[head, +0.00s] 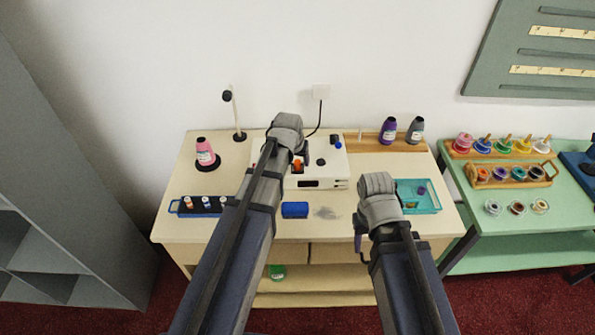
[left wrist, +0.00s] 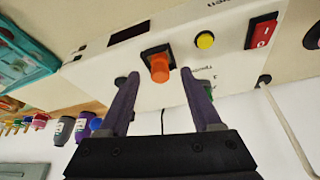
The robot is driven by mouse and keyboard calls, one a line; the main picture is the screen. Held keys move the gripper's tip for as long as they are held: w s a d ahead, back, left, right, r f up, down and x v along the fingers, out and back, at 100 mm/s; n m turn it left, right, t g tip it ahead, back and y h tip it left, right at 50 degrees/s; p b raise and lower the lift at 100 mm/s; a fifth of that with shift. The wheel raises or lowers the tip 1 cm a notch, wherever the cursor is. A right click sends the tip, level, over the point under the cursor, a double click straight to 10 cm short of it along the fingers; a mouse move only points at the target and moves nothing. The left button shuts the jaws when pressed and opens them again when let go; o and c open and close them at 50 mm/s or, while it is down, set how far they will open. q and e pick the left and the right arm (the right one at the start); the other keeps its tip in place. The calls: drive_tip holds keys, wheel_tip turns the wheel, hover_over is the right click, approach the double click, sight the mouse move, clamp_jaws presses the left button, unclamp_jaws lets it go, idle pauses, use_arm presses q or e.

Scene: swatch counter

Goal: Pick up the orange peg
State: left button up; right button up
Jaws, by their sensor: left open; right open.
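The orange peg (left wrist: 159,68) stands in a black square socket on a white machine (left wrist: 222,62). In the head view the peg (head: 297,166) shows just beyond my left arm's end. My left gripper (left wrist: 160,82) is open, its two dark fingers on either side of the peg in the picture. I cannot tell whether they touch it or stop short of it. In the head view my left gripper (head: 300,154) is over the machine, partly hidden by its own wrist. My right gripper (head: 361,236) is open near the table's front, right of the middle, mostly hidden by its wrist.
A red switch (left wrist: 262,31) and a yellow button (left wrist: 205,40) sit near the socket. A blue block (head: 294,210) lies in front of the machine. A teal tray (head: 433,208) stands right, a vial rack (head: 180,208) left, and a pink bottle (head: 204,148) back left.

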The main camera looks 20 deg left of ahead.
use_arm(q)
drive_tip(key=shift+b+x, duration=0.4)
drive_tip(key=shift+x, duration=0.5)
drive_tip(key=shift+r, duration=0.1)
drive_tip(key=shift+c, duration=0.3)
clamp_jaws()
